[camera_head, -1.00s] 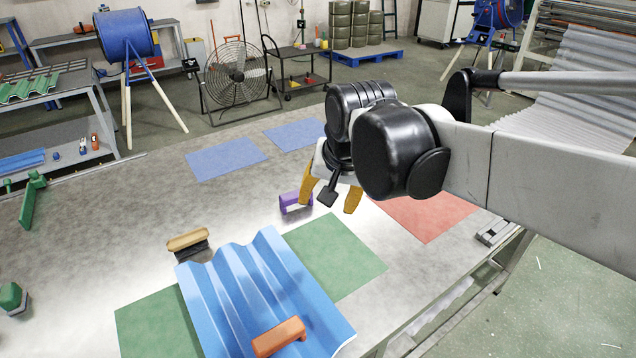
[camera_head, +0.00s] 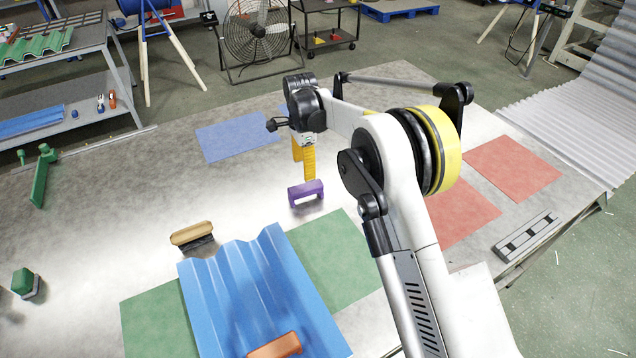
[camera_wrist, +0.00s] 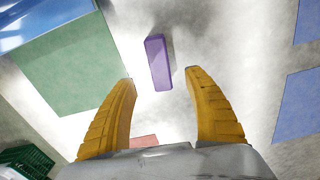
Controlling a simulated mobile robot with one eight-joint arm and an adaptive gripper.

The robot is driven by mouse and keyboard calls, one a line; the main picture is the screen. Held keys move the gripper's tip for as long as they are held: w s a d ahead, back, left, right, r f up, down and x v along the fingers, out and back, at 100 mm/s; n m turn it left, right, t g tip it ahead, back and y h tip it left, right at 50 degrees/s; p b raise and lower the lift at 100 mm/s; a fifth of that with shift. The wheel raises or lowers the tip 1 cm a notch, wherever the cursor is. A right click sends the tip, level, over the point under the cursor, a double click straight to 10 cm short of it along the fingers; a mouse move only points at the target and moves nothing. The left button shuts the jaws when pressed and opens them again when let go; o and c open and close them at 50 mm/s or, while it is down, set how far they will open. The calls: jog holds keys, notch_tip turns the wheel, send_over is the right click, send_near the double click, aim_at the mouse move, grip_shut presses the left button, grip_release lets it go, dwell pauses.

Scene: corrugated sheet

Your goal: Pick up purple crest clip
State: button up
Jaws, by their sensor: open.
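The purple crest clip (camera_head: 306,193) stands on the metal table, just behind the green mat and beside the blue corrugated sheet (camera_head: 255,290). In the wrist view the purple clip (camera_wrist: 158,62) lies beyond the fingertips, roughly centred between them. My gripper (camera_head: 303,160) has yellow fingers pointing down, a little behind the clip in the head view. In the wrist view my gripper (camera_wrist: 160,76) is open, with nothing between its fingers.
An orange clip (camera_head: 275,345) sits on the sheet's near end. A tan-topped block (camera_head: 192,234) stands left of the sheet. Green mats (camera_head: 335,255), a blue mat (camera_head: 238,137) and red mats (camera_head: 512,167) lie flat. A slotted bar (camera_head: 526,236) lies at right.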

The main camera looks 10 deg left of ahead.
aim_at(306, 186)
notch_tip(306, 186, down, 5)
jog(key=shift+s+f+b, duration=0.1)
jog(key=shift+b, duration=0.7)
jog(key=f+b, duration=0.1)
jog(key=f, duration=0.1)
jog(key=f+b, duration=0.1)
jog(key=f, duration=0.2)
jog(key=shift+d+f, duration=0.2)
jog(key=shift+f, duration=0.1)
jog(key=shift+r, duration=0.1)
jog(key=c, duration=1.3)
